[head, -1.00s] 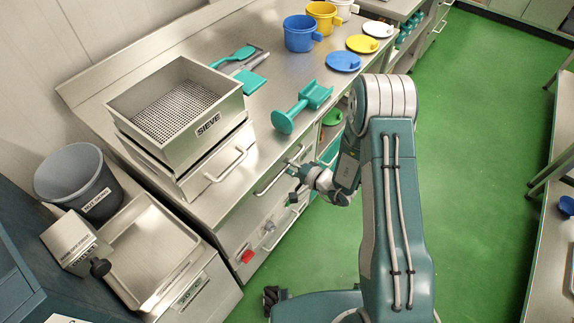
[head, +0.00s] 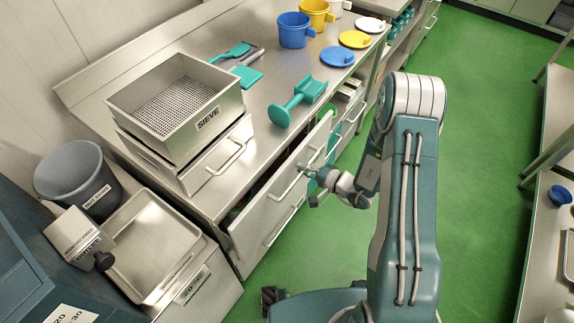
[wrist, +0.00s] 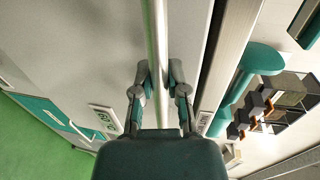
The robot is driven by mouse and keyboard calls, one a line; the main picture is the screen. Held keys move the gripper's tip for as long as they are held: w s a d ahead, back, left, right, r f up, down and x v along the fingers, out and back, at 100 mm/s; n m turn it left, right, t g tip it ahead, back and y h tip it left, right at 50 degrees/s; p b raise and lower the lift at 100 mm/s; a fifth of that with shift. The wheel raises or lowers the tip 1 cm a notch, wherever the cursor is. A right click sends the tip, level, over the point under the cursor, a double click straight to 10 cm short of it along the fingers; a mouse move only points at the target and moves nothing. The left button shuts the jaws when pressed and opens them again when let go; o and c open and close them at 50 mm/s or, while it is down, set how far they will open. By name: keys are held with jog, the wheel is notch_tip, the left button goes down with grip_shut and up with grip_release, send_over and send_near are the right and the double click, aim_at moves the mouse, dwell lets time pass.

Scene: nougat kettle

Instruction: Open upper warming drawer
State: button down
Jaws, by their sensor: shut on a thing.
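The upper warming drawer's steel front (head: 250,222) stands out from the cabinet below the counter, with a dark gap behind its top edge in the head view. Its bar handle (head: 286,188) runs along that front. My gripper (head: 308,173) is at the far end of the handle. In the wrist view, the handle (wrist: 157,45) is an upright steel bar, and my gripper (wrist: 160,88) has a finger on each side of it, shut on it. The drawer's front (wrist: 95,45) fills the left there. The drawer's inside is mostly hidden.
A steel sieve box (head: 178,100) sits on the counter (head: 262,112) with a teal scoop (head: 298,100) near the front edge. A grey bin (head: 78,178) and a steel tray (head: 150,245) are at left. Green floor (head: 485,190) is clear at right.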

jog(key=f+v, duration=0.2)
jog(key=v, duration=1)
jog(key=d+f+v, duration=0.1)
jog(key=f+v, duration=0.2)
jog(key=v, duration=0.9)
jog(key=shift+s+d+f, duration=0.2)
jog(key=shift+s+d, duration=0.05)
jog(key=shift+s, duration=0.35)
jog(key=c, duration=0.6)
grip_release()
jog(key=shift+c, duration=0.2)
jog(key=shift+w, duration=0.1)
jog(key=shift+d, duration=0.15)
jog(key=v, duration=1.2)
jog(key=shift+f, duration=0.15)
